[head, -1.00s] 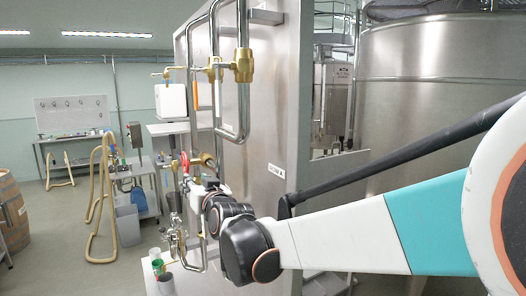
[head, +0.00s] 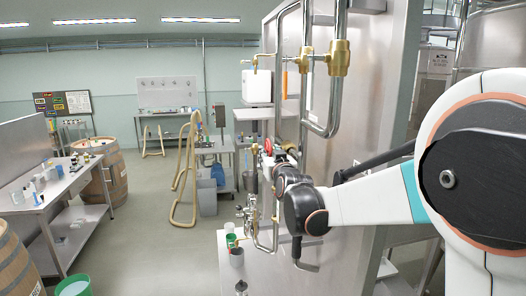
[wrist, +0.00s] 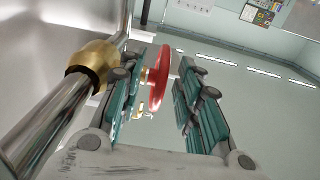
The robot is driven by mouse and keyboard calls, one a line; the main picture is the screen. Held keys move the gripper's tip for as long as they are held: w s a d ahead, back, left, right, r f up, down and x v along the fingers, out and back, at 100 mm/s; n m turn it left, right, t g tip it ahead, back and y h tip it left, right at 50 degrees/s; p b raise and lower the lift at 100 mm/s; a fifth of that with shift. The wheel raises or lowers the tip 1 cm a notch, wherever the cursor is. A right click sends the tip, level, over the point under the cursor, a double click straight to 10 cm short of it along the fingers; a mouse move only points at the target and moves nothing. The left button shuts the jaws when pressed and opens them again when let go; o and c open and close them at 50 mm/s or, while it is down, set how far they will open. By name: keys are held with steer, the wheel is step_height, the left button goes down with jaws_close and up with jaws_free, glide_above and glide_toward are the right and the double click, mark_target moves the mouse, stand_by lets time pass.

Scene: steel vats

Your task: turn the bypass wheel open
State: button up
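A red handwheel (wrist: 160,78) on a brass stem shows in the wrist view, seen nearly edge-on. In the head view a small red wheel (head: 267,147) shows on the piping at the panel's left edge. My gripper (wrist: 166,62) is open, its teal-padded fingers on either side of the red wheel in the picture. A gap shows between the wheel and the right finger; I cannot tell whether the left finger touches it. In the head view my arm's wrist hides much of the gripper. No label confirms which valve this is.
A steel pipe with a brass fitting (wrist: 92,65) runs close beside the left finger. Steel pipes with a brass valve (head: 339,58) stand before the steel panel (head: 380,100). A low bench (head: 240,265) is below. Open floor (head: 150,235) lies left, with barrels and a side table (head: 45,195).

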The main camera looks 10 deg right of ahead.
steer(key=shift+w, duration=1.2)
jaws_close()
steer(key=shift+r+g+p, duration=0.15)
steer(key=shift+g+p, duration=0.4)
steer(key=shift+g, duration=0.25)
steer(key=shift+s+g+p, duration=0.1)
steer(key=shift+g+p, duration=0.2)
steer(key=shift+g, duration=0.5)
jaws_free()
